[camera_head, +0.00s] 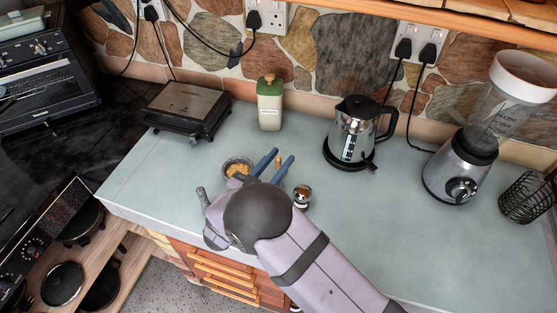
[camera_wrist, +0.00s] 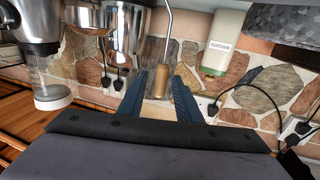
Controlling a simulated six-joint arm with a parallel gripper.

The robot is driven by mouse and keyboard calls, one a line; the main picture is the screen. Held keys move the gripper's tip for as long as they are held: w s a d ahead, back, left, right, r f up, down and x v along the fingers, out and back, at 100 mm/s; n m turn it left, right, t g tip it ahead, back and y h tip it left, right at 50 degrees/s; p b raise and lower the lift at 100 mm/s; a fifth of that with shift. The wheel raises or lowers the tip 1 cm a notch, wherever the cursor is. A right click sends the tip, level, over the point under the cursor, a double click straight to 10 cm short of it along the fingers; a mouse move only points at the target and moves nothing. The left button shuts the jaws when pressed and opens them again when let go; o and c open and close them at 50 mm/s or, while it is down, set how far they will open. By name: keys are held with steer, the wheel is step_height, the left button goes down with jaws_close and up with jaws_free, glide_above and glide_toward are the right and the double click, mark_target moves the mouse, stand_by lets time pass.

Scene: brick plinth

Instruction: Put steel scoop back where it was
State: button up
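The steel scoop shows in the wrist view as a thin steel stem with a wooden handle (camera_wrist: 161,82); its scoop end is out of frame. In the head view only a bit of its wooden handle (camera_head: 278,160) shows between my fingers. My gripper (camera_wrist: 160,88), with two blue fingers, has one finger on each side of the handle, and a gap shows on both sides. In the head view, my gripper (camera_head: 278,158) is over the counter, right of a small bowl with yellow contents (camera_head: 237,168). My wrist hides part of the area below.
A small jar (camera_head: 302,195) stands close right of my gripper. A cream canister (camera_head: 270,105) and a flat grill (camera_head: 188,108) are behind. A kettle (camera_head: 352,132), blender (camera_head: 465,165) and wire basket (camera_head: 527,197) stand right. The counter (camera_head: 370,220) is clear at front right.

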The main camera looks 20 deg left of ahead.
steer(key=shift+r, duration=0.1)
steer(key=shift+r, duration=0.2)
steer(key=v, duration=0.1)
steer(key=b+v, duration=0.1)
steer(key=shift+s+a+f+b, duration=0.15)
steer(key=shift+s+f+b, duration=0.15)
steer(key=shift+s+a+r, duration=0.1)
steer(key=shift+s+r, duration=0.05)
steer(key=shift+s, duration=0.5)
steer(key=shift+r, duration=0.15)
